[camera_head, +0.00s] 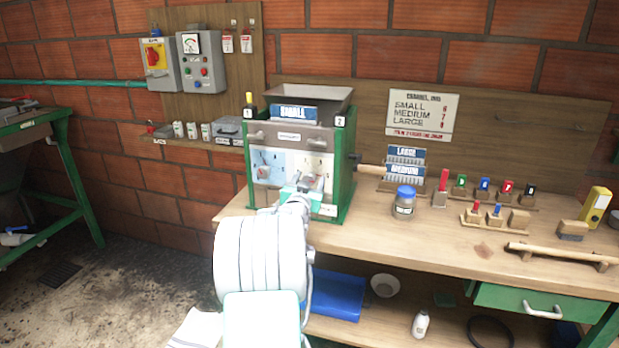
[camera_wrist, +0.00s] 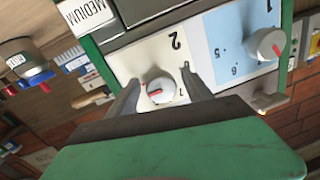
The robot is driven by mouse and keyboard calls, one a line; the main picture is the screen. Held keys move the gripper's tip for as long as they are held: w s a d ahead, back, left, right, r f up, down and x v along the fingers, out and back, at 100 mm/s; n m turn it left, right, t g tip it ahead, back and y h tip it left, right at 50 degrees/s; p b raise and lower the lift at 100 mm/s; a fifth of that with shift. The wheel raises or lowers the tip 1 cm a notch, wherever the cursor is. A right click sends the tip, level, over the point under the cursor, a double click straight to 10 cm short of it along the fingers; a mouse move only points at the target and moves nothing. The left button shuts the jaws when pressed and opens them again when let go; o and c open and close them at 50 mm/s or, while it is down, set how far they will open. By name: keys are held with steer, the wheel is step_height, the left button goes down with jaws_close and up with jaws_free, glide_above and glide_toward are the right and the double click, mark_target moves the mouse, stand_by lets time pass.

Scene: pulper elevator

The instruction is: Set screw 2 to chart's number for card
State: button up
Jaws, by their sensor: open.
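The green-framed machine (camera_head: 347,175) has a "2" tag (camera_head: 339,121) at its upper right and a blue card that seems to read SMALL (camera_head: 293,113) on top. My gripper (camera_wrist: 163,85) is open at its front, fingers either side of a white knob with a red mark (camera_wrist: 160,90), on a beige panel (camera_wrist: 140,58); contact is unclear. This appears to be screw 2. The wrist view is roughly upside down; "2" and "1" show beside the knob. Another knob (camera_wrist: 265,44) sits on the blue panel. The wall chart (camera_head: 422,115) lists SMALL, MEDIUM, LARGE; its red numbers are small and uncertain.
LARGE and MEDIUM cards (camera_head: 406,162) stand in a rack right of the machine. A blue-lidded jar (camera_head: 404,202) and several small coloured pieces are on the wooden bench (camera_head: 370,239). A MEDIUM label (camera_wrist: 87,12) shows at the wrist view's top left.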

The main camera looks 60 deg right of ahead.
steer(key=shift+d, duration=0.2)
steer(key=shift+w, duration=0.1)
jaws_close()
stand_by(0.4)
